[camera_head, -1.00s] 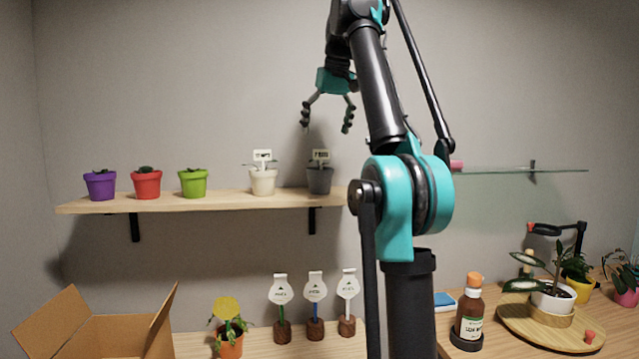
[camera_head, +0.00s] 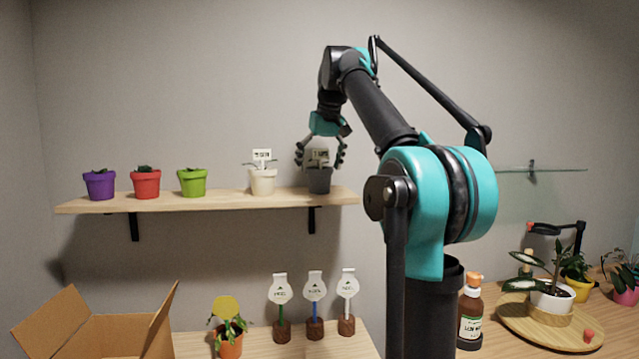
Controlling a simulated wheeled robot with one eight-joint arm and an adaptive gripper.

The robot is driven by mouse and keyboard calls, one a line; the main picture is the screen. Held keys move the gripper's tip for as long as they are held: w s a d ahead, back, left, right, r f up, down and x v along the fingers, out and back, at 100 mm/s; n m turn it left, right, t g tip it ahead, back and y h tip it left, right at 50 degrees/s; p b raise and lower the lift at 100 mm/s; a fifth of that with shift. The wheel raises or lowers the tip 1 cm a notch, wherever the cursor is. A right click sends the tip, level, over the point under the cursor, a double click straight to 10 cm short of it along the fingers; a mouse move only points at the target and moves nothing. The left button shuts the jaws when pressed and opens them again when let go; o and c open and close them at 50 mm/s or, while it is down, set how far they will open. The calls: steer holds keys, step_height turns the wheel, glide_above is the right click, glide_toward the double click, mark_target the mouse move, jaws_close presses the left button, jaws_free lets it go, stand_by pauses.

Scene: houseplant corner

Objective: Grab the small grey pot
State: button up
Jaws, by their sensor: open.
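The small grey pot (camera_head: 319,182) stands upright at the right end of the wooden wall shelf (camera_head: 215,201). Nothing is held.
A cream pot (camera_head: 262,182) with a label stands close to the left of the grey pot. Green (camera_head: 192,183), red (camera_head: 145,184) and purple (camera_head: 99,186) pots stand farther left. Below are an open cardboard box (camera_head: 110,335) and several tags on wooden stands.

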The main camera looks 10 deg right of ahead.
mark_target(317, 180)
steer(key=x, duration=0.5)
steer(key=shift+d, duration=0.1)
steer(key=shift+c, duration=0.3)
steer(key=c, duration=1.4)
